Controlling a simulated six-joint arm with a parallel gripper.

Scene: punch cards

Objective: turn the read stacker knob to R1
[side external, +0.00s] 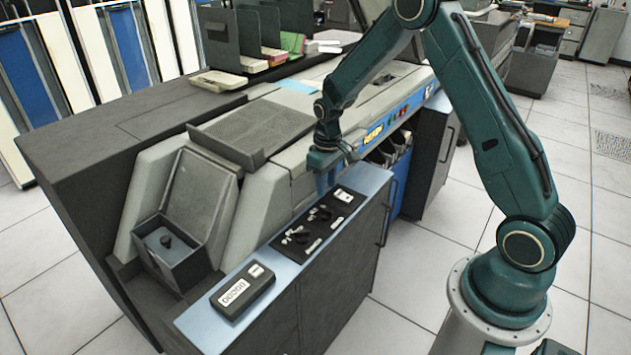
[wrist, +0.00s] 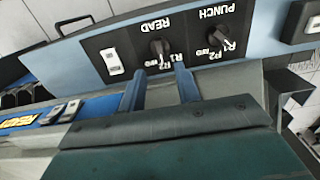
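The read stacker knob (wrist: 160,48) is a small black knob on a dark panel under the label READ, which appears upside down in the wrist view. In the side view the knob (side external: 321,213) is small and dark. Which mark its pointer faces is too small to tell. My gripper (wrist: 160,67) is open, with its two blue fingers apart. The fingertips lie just below the knob in the wrist picture, one towards each side. In the side view my gripper (side external: 326,191) hangs over the panel's far end. Nothing is between the fingers, and contact with the knob cannot be seen.
The similar PUNCH knob (wrist: 217,38) sits close beside the read knob. A white rocker switch (wrist: 112,62) is on the other side. A dark counter box (side external: 242,290) stands on the blue ledge (side external: 203,322). The sloping machine body rises behind the ledge.

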